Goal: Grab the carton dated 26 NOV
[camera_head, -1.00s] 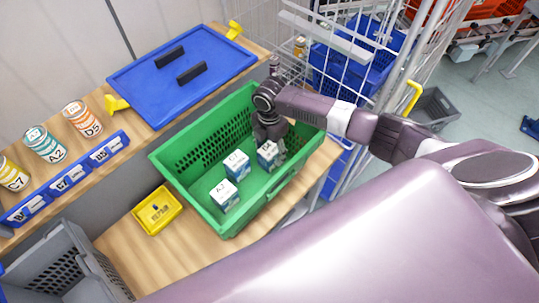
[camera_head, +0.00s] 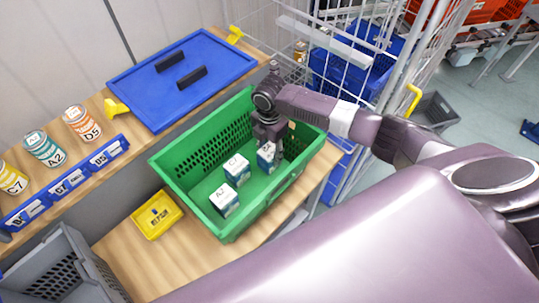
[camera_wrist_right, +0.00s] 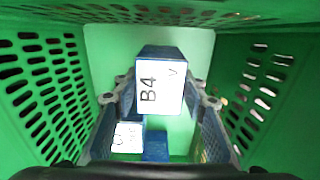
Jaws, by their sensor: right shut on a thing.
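Three small white-and-blue cartons are in the green crate (camera_head: 196,201). One carton (camera_head: 224,200) is nearest the front, another (camera_head: 237,168) stands behind it, and the third (camera_head: 265,158) is at my right gripper (camera_head: 269,149). In the right wrist view this third carton (camera_wrist_right: 161,86) reads B4 on its top, and my right gripper's fingers (camera_wrist_right: 162,106) are shut on its sides. The middle carton also shows there, lower left (camera_wrist_right: 127,137). I cannot read a 26 NOV date on any carton. My left gripper is not in view.
The green crate's walls stand close around my right gripper. A yellow box (camera_head: 157,214) is left of the crate, and a blue lid (camera_head: 181,78) lies behind. Labelled cans (camera_head: 82,123) stand on the shelf at left. A wire cage (camera_head: 335,45) is at the back right.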

